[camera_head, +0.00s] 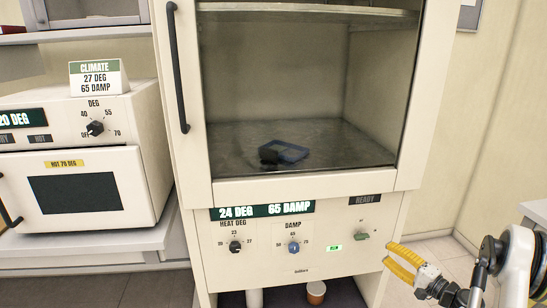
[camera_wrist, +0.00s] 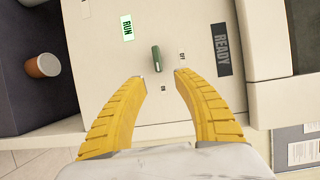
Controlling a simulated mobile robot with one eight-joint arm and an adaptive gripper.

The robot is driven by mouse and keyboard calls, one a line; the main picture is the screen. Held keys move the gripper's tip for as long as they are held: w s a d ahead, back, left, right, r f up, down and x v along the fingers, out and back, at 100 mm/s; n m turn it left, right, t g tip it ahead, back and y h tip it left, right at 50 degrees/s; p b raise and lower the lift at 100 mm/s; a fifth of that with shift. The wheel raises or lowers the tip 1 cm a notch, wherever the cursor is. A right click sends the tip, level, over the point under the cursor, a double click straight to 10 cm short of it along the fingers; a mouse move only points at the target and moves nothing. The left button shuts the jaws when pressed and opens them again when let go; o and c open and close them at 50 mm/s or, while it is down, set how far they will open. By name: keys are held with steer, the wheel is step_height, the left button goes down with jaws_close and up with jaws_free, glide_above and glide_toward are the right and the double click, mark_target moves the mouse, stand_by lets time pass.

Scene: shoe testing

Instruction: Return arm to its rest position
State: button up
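My gripper (camera_head: 404,263) has yellow fingers and is at the lower right in the head view, in front of and below the cabinet's control panel. In the wrist view my gripper (camera_wrist: 160,74) is open, its fingertips spread apart with nothing between them. Beyond the fingertips is a green switch (camera_wrist: 156,59) on the panel, between OFF and ON marks. The same green switch (camera_head: 362,236) is at the right of the panel in the head view. My white arm is partly in view at the lower right; the rest of it is out of frame.
The cabinet (camera_head: 300,195) has a glass front with a dark blue object (camera_head: 285,152) inside. Its panel has a heat knob (camera_head: 235,247), a damp knob (camera_head: 294,247) and a lit green RUN lamp (camera_head: 334,248). An oven (camera_head: 85,190) stands left. Floor shows at the right.

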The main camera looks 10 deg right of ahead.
steer(key=s+a+r+n+g+h, duration=0.1)
steer(key=s+a+r+n+g, duration=0.15)
steer(key=a+r, duration=0.65)
steer(key=s+a+r+n+g+h, duration=0.1)
steer(key=a+r+n+g, duration=0.4)
steer(key=a, duration=0.6)
steer(key=s+a+r+n+h, duration=0.1)
steer(key=s+a, duration=0.1)
steer(key=s, duration=0.6)
steer(key=s+a+r+n+g+h, duration=0.1)
steer(key=s+a+n+h, duration=0.1)
steer(key=s, duration=0.7)
steer(key=s+a+r+n+h, duration=0.1)
steer(key=s+a+n+h, duration=0.1)
steer(key=s, duration=0.6)
steer(key=shift+s+a+r, duration=0.15)
steer(key=shift+a+r, duration=0.25)
steer(key=shift+a, duration=0.2)
